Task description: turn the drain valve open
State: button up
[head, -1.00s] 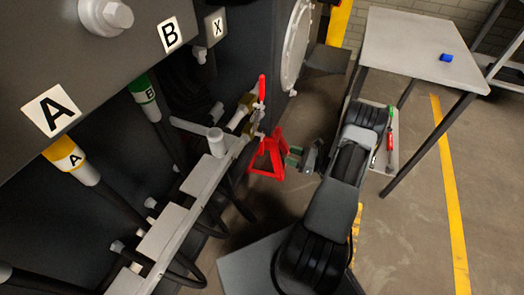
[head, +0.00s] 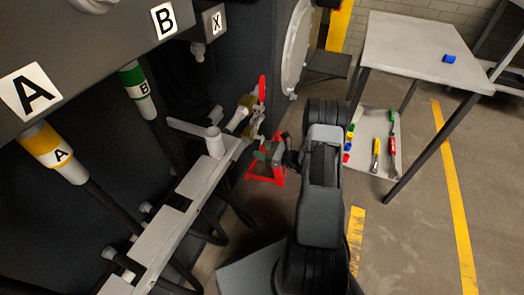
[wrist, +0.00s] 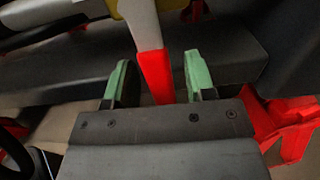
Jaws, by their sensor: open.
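The drain valve (head: 248,103) is a brass-coloured fitting at the end of the grey rail in the head view, with a red-ended lever (head: 262,88) standing up. In the wrist view a pale lever with a red end (wrist: 154,72) reaches down between my two green fingertips. My gripper (head: 265,152) is just below the valve in the head view, in front of the red stand. It also shows in the wrist view (wrist: 156,80), open, with gaps on both sides of the red end. I cannot tell how deep the lever sits between the fingers.
The red stand (head: 268,174) is on the floor close behind my gripper. Black hoses hang along the grey rail (head: 165,235) on the left. A table (head: 420,50) with a blue block stands at the right, above a tray (head: 362,158) of tools.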

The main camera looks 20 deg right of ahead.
grip_shut()
dwell(0.5)
